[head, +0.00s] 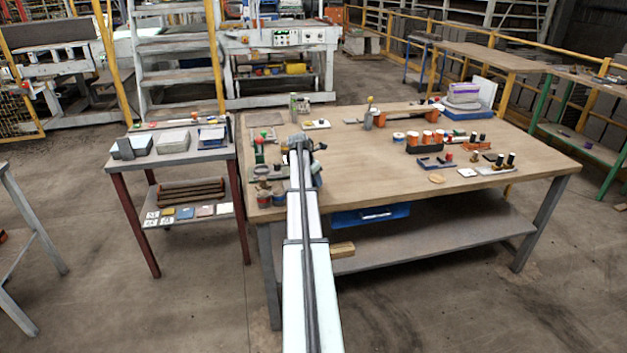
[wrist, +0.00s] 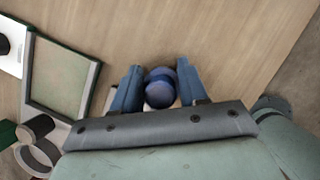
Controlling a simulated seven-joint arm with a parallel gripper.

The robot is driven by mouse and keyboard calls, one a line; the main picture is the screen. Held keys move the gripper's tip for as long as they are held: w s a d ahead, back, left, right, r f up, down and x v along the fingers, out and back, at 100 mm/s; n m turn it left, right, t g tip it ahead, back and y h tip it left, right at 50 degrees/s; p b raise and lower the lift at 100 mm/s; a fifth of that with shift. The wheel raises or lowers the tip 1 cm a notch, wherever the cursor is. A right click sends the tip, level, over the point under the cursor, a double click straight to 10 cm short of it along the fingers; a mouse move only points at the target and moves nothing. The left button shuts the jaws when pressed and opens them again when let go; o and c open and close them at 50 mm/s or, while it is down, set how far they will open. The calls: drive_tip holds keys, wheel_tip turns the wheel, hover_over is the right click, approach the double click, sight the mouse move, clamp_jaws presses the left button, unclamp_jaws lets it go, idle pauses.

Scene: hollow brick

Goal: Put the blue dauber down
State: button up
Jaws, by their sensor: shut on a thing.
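The blue dauber (wrist: 160,92) shows in the wrist view as a round dark-blue head with a lighter blue part. It sits between the two blue fingers of my gripper (wrist: 159,80), which is shut on it. Bare wood of the workbench (wrist: 205,28) lies beyond and around it. Its lower end is hidden, so I cannot tell whether it touches the bench. In the head view my gripper (head: 300,143) is over the left part of the workbench (head: 365,165), and the dauber cannot be made out behind my arm.
In the head view, small pots (head: 264,196) stand at the bench's near left corner. Orange-and-white containers (head: 427,138) stand right; the middle is clear.

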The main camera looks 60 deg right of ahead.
drive_tip(key=shift+f, duration=0.15)
drive_tip(key=o, duration=0.9)
drive_tip(key=shift+o, duration=0.2)
drive_tip(key=v, duration=1.2)
